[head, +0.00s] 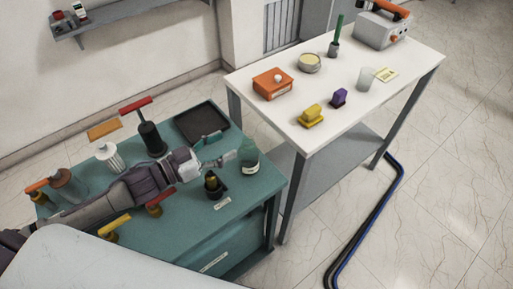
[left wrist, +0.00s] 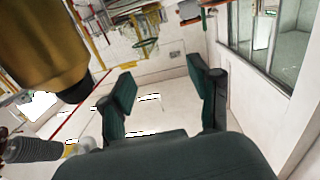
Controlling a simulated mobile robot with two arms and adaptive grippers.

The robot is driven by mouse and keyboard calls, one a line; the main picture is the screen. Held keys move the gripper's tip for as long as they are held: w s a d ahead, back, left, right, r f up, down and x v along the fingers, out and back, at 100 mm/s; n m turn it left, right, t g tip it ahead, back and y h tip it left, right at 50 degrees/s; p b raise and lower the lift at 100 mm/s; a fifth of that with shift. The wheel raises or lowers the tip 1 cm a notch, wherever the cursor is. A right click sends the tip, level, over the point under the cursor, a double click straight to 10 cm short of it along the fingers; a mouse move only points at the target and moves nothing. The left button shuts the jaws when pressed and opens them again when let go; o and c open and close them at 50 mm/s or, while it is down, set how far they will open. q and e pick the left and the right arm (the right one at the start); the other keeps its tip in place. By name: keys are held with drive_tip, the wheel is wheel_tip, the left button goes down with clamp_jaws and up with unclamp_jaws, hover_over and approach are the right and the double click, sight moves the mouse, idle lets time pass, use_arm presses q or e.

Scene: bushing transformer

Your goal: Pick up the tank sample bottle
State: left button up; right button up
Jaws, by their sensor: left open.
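A small amber bottle in a dark holder (head: 214,185) stands just below the gripper. A large gold-brown shape (left wrist: 42,45) fills the wrist view's upper left; I cannot tell which thing it is. My right gripper is not in view.
The green table (head: 190,236) also holds a black tray (head: 201,122), a ribbed white insulator (head: 110,157), a black post with a red top (head: 152,138) and several handled tools. A white table (head: 335,105) with small items stands close on the right.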

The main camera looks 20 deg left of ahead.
sight(247, 140)
use_arm(q)
drive_tip(key=shift+m+g+h, duration=0.5)
drive_tip(key=shift+h, duration=0.3)
drive_tip(key=x, duration=0.2)
drive_tip(key=p+x, duration=0.1)
drive_tip(key=x, duration=0.1)
drive_tip(key=f+x, duration=0.1)
drive_tip(key=x, duration=0.1)
drive_tip(key=shift+s+d+p, duration=0.1)
drive_tip(key=shift+d+p, duration=0.2)
drive_tip(key=shift+p, duration=0.1)
drive_tip(key=shift+w+d+f, duration=0.15)
drive_tip(key=shift+w+d, duration=0.15)
drive_tip(key=shift+d, duration=0.05)
clamp_jaws()
